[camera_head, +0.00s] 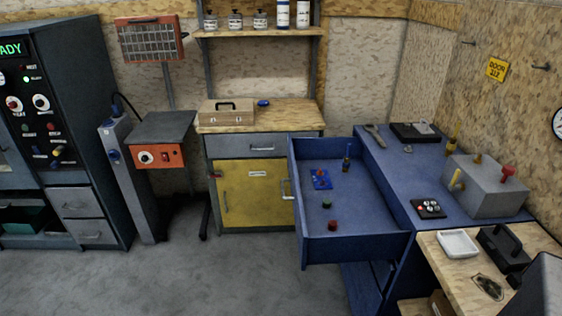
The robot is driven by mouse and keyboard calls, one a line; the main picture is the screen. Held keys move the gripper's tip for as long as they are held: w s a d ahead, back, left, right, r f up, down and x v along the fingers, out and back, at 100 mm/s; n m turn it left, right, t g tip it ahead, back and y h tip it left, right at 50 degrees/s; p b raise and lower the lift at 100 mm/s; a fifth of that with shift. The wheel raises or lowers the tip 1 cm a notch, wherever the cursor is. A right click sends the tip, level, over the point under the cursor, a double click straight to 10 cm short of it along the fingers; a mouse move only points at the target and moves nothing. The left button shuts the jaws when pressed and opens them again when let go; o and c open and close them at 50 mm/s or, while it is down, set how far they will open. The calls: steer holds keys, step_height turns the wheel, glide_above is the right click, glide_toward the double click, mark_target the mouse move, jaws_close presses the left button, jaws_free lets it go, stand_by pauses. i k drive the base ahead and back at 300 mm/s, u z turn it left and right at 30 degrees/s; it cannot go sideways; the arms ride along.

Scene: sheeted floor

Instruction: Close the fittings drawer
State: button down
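A deep blue drawer (345,247) stands pulled far out of the blue workbench (388,167), on the right half of the view. It is the only drawer here that shows open, and I take it as the fittings drawer. Inside lie a blue flat piece (321,180) with a red part, a small dark green piece (327,206), a red piece (332,225) and a small upright dark tool (346,163). A pale handle (287,190) shows by its left side. I cannot see my gripper.
The workbench top bears a wrench (374,136), a grey box with levers (487,188) and a black switch panel (429,208). A wooden top (460,262) with a white tray (458,243) adjoins it. Bare floor (180,275) lies left of the drawer. A yellow-door cabinet (240,205) stands behind.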

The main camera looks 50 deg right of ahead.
mark_target(372, 226)
steer(key=z, duration=0.1)
steer(key=i, duration=0.95)
steer(key=u, duration=0.1)
